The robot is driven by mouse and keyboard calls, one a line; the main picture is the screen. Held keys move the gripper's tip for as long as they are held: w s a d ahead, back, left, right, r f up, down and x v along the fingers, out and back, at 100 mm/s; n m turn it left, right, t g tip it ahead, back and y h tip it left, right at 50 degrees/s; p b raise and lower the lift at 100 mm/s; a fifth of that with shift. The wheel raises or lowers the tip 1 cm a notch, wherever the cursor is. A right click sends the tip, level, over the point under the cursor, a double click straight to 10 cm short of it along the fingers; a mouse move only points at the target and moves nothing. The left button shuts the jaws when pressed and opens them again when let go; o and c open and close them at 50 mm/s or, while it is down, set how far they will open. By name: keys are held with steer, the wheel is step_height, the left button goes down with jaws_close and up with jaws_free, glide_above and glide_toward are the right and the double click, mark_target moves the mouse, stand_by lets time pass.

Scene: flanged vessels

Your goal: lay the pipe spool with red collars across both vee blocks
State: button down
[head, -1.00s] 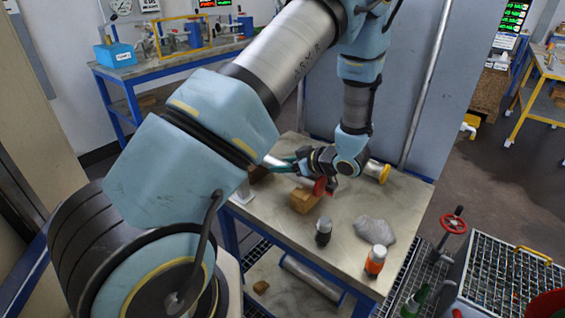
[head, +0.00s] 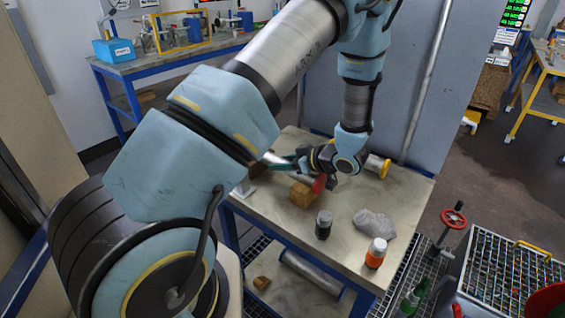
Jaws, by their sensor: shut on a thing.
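The pipe spool (head: 304,179) is a silvery tube with a red collar (head: 319,184) at its near right end. My gripper (head: 299,165) is shut on it over the bench, and its other end is mostly hidden behind my arm and gripper. A wooden block (head: 302,197), seemingly one vee block, stands just below the red collar. I cannot tell whether spool and block touch. The other vee block is not clearly visible; my arm covers that area.
A yellow-collared piece (head: 385,168) lies behind my wrist. A dark bottle (head: 323,225), a grey lump (head: 373,223) and an orange bottle with a white cap (head: 376,253) stand towards the bench's front (head: 345,205). A blue-grey panel (head: 405,90) rises behind.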

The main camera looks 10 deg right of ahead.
steer(key=shift+c, duration=1.1)
jaws_free()
steer(key=shift+f, duration=0.2)
steer(key=shift+s+d, duration=0.1)
